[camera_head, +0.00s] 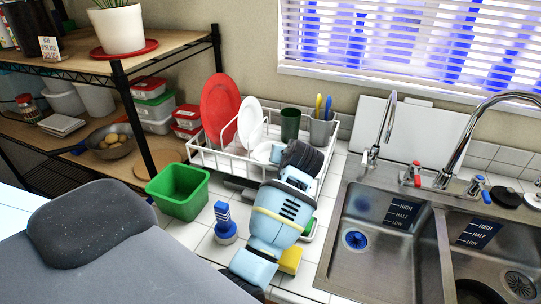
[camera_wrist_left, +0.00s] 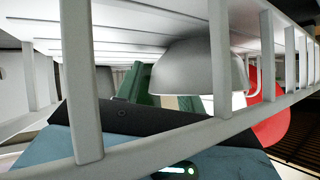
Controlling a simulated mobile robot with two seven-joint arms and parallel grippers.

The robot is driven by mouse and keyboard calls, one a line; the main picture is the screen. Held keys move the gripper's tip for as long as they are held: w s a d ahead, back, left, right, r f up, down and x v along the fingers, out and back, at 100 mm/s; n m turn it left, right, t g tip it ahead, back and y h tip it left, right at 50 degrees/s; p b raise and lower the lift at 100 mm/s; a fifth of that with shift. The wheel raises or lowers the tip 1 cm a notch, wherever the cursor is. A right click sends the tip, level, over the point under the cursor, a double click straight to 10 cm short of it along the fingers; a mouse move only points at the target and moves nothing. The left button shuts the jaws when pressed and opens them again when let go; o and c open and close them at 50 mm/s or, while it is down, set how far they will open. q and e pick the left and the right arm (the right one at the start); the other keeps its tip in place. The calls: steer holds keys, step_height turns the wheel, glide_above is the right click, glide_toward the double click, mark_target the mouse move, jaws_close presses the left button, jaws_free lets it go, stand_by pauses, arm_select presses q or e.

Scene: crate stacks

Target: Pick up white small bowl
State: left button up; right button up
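The white small bowl (camera_head: 264,152) sits in the white dish rack (camera_head: 225,163), partly hidden behind my left gripper (camera_head: 302,156). In the left wrist view, which appears turned over, the bowl (camera_wrist_left: 197,66) shows as a grey-white rounded shape beyond the rack bars (camera_wrist_left: 82,85). My left gripper is at the right part of the rack, close to the bowl. Its fingertips are hidden in the head view and cannot be made out in the wrist view, so I cannot tell whether it is open or touches the bowl. My right gripper is not in view.
A red plate (camera_head: 219,105), white plate (camera_head: 251,123), dark green cup (camera_head: 290,123) and utensil holder (camera_head: 321,131) stand in or by the rack. The sink (camera_head: 385,235) is right.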

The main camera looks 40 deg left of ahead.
arm_select(q)
steer(key=shift+w+a+f, duration=0.25)
steer(key=shift+w+f, duration=0.05)
steer(key=shift+s+d+r, duration=0.15)
steer(key=shift+s, duration=0.05)
steer(key=shift+c, duration=0.7)
jaws_close()
step_height(320, 180, up, 10)
